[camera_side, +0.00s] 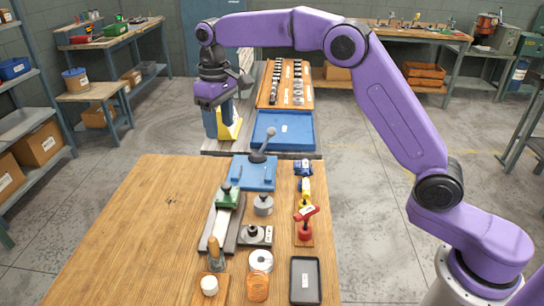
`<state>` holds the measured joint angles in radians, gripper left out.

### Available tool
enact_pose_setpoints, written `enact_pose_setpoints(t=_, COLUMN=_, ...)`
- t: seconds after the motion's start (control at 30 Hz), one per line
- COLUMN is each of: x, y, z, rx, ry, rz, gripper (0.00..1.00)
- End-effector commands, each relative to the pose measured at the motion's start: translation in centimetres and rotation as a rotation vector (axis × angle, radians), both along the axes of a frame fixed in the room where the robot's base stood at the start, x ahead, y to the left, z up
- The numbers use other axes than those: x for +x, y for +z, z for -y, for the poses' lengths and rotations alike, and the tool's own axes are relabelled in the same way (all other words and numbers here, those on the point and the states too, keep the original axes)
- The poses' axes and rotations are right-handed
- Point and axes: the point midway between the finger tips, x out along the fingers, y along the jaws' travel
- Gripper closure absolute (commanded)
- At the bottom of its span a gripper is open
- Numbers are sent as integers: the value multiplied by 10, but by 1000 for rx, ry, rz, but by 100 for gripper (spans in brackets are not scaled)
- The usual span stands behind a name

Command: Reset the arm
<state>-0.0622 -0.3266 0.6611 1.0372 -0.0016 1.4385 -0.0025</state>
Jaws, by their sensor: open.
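My gripper (214,104) is raised at the upper left of the side view, pointing down beyond the far edge of the wooden table (130,220). It is open, and nothing shows between its fingers, which are small and hard to make out. A yellow-and-blue piece (229,126) stands just below or behind it; I cannot tell whether they touch. On the table, a blue plate with a grey lever (254,174) is at the far edge. A green block (228,197) sits on a grey rail in front of it.
Several small fixtures crowd the table's right half, including a red-handled tool (305,226), grey knob (263,205), orange jar (258,287) and dark tray (306,281). A blue tray (272,141) and a wooden rack (268,93) lie beyond. The table's left half is clear.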

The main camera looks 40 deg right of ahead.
Motion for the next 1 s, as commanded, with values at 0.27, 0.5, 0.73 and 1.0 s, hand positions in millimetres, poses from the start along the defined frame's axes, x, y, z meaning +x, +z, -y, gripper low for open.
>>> enact_pose_setpoints(t=0.27, x=-38, y=7, z=-8, rx=2, ry=80, rz=2, gripper=43)
enact_pose_setpoints(t=0.5, x=-113, y=9, z=-8, rx=5, ry=215, rz=7, gripper=43)
enact_pose_setpoints(t=0.73, x=-192, y=4, z=10, rx=10, ry=343, rz=12, gripper=43)
enact_pose_setpoints(t=1.0, x=-286, y=-13, z=51, rx=14, ry=495, rz=15, gripper=43)
